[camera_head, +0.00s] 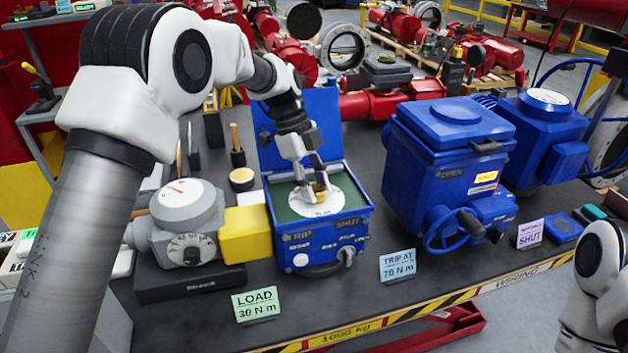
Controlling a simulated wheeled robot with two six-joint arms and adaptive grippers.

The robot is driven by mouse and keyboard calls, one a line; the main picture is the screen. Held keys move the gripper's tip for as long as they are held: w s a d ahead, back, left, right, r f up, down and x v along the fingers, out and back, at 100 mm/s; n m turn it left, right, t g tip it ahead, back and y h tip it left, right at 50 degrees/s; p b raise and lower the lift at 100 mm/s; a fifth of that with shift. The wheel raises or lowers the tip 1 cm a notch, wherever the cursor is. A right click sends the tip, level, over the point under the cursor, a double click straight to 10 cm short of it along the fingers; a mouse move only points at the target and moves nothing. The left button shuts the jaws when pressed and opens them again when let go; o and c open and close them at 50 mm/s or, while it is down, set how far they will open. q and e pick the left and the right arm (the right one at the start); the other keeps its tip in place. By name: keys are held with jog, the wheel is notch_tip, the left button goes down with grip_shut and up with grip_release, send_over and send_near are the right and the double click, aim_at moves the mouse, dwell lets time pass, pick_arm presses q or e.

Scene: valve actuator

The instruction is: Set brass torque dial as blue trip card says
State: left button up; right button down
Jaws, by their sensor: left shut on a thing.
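The brass torque dial (320,192) sits on a white round scale plate (304,206) inside an open blue actuator box (362,207). My left gripper (319,190) reaches down into the box and is shut on the brass dial. The fingers hide part of the dial, and its setting is too small to read. The blue trip card (398,265) stands on the bench to the right of the box and reads "TRIP AT 70 N m". My right arm shows at the lower right edge; its gripper is out of view.
A green card (256,304) reads "LOAD 30 N m". A grey gauge unit (180,225) and yellow block (246,234) stand left of the box. A closed blue actuator (440,165) with a handwheel (455,230) stands right. A lilac card (530,233) reads "SHUT".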

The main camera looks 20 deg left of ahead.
dwell(0.5)
pick_arm(q)
jog(key=o, duration=1.1)
jog(key=shift+o, duration=0.2)
jog(key=v, duration=1.2)
jog(key=shift+w+d, duration=0.1)
